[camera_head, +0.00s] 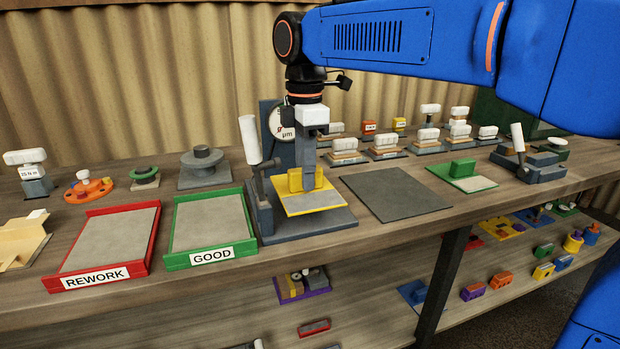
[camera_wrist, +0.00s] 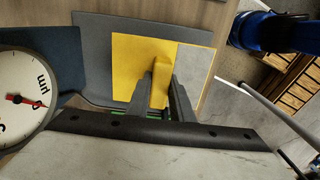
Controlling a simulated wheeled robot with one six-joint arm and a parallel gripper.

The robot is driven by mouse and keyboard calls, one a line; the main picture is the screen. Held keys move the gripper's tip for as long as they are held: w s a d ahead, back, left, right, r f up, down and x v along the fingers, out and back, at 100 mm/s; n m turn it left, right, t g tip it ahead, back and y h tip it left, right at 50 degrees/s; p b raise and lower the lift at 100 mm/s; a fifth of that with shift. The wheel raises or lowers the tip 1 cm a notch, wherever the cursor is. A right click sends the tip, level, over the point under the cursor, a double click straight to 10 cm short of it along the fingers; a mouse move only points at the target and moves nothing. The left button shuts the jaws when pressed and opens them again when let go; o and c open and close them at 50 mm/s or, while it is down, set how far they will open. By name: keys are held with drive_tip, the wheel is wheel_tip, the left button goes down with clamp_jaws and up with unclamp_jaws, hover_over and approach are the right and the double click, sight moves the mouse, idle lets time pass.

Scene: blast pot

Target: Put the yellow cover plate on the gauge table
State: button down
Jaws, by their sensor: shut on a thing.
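The yellow cover plate (camera_head: 312,200) has a yellow part, a grey part and an upright yellow grip; it also shows in the wrist view (camera_wrist: 132,70). My gripper (camera_head: 310,184) points down and is shut on the yellow grip, its fingers (camera_wrist: 163,98) on either side of it. The plate is over the dark grey base of the gauge table (camera_head: 338,223), roughly level; I cannot tell whether it touches. The gauge's round dial (camera_head: 281,122) stands behind and left of my gripper. In the wrist view the base (camera_wrist: 92,40) shows around the plate.
A green-rimmed GOOD tray (camera_head: 211,257) and a red-rimmed REWORK tray (camera_head: 97,281) are to the left. A lever with a white handle (camera_head: 250,140) stands close on the left. A bare dark mat (camera_head: 395,194) lies to the right. Several white-topped blocks (camera_head: 386,140) stand behind.

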drive_tip(key=shift+f, duration=1.7)
drive_tip(key=shift+f, duration=0.1)
drive_tip(key=c, duration=1.6)
unclamp_jaws()
drive_tip(key=shift+o, duration=0.2)
wheel_tip(320, 180, up, 12)
drive_tip(key=shift+r, duration=0.1)
drive_tip(key=s+d+f+m, duration=0.2)
drive_tip(key=d+f+m, duration=0.1)
drive_tip(key=d, duration=0.2)
drive_tip(key=s+d+f+m+t, duration=0.1)
drive_tip(key=s+d+f+m, duration=0.2)
drive_tip(key=d, duration=0.3)
drive_tip(key=s+d+f+m+t, duration=0.1)
drive_tip(key=s+d+f+m, duration=0.2)
drive_tip(key=d+f+m, duration=0.1)
drive_tip(key=shift+d+f+y, duration=0.15)
drive_tip(key=shift+d+y, duration=0.15)
drive_tip(key=shift+d, duration=0.55)
drive_tip(key=s+d+f+m+t, duration=0.1)
drive_tip(key=s+d+f+m, duration=0.4)
drive_tip(key=f, duration=0.4)
drive_tip(key=s+d+f+m+t, duration=0.1)
drive_tip(key=s+d+f+m, duration=0.4)
drive_tip(key=f, duration=0.4)
drive_tip(key=s+m, duration=0.1)
drive_tip(key=s, duration=0.1)
drive_tip(key=shift+s+d+t, duration=0.15)
drive_tip(key=shift+s+t, duration=0.15)
drive_tip(key=shift+t, duration=0.1)
